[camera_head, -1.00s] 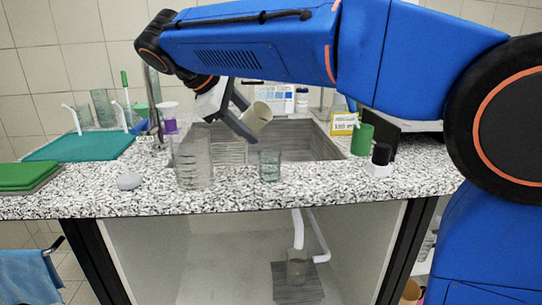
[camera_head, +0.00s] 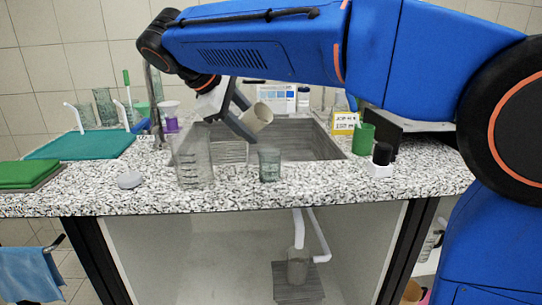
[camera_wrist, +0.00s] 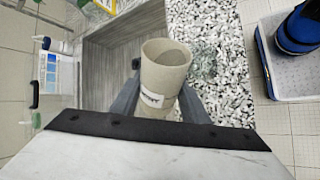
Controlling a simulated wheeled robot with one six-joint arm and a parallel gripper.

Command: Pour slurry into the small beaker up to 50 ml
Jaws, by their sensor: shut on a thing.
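My gripper (camera_head: 243,122) is shut on a beige cup (camera_head: 258,117) and holds it above the sink's front part. The cup leans to the right in the head view. In the wrist view the cup (camera_wrist: 165,82) has a white label and sits between the fingers; its open mouth shows a greyish inside, and I cannot tell the slurry level. A small glass beaker (camera_head: 269,165) stands upright on the counter's front edge, below and slightly right of the cup. In the wrist view a blurry glass shape (camera_wrist: 203,64) lies beside the cup's rim. No stream shows.
A larger glass beaker (camera_head: 193,164) stands left of the small one. The sink (camera_head: 310,147) is behind. A green cup (camera_head: 363,139), a dark-capped bottle (camera_head: 380,160) and a yellow box (camera_head: 345,123) stand right. A grey round object (camera_head: 130,180) lies left.

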